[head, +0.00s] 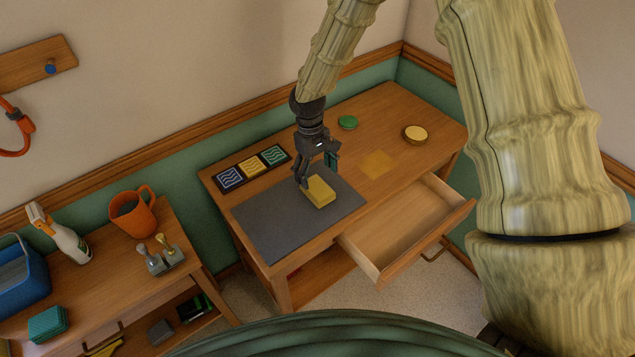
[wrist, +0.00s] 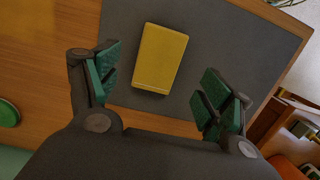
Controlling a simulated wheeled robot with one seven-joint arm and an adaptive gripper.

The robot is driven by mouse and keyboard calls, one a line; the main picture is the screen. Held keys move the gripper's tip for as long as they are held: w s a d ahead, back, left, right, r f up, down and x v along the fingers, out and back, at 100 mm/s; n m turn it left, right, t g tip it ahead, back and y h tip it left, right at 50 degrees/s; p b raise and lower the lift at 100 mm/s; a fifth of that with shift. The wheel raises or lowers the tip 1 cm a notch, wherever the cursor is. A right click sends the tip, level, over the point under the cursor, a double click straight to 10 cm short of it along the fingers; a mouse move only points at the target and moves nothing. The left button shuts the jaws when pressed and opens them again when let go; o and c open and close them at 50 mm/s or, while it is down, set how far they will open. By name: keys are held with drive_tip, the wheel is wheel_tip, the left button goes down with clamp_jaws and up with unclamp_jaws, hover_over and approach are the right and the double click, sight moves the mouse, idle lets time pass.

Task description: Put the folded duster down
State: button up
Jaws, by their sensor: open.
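The folded duster is a yellow block (head: 320,192) lying on the dark grey mat (head: 270,225) on the desk. In the wrist view the duster (wrist: 161,59) lies flat on the mat (wrist: 225,50), between and beyond the green-padded fingers. My gripper (head: 316,172) is open just above and behind the duster, and its fingers (wrist: 163,90) stand apart with a gap on both sides of it. In the head view the gripper hides a little of the duster's far side.
The desk's drawer (head: 410,230) stands open and looks empty. A patterned tile strip (head: 252,168), a green disc (head: 347,122), a round yellow-topped item (head: 414,134) and a yellow square (head: 378,164) are on the desk. A side table holds an orange mug (head: 133,215) and stamps (head: 160,255).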

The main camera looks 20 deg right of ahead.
sight(314, 185)
wheel_tip(314, 185, up, 6)
drive_tip(key=b, duration=0.1)
drive_tip(key=shift+w+a+r, duration=0.15)
drive_tip(key=shift+w, duration=0.3)
idle(0.3)
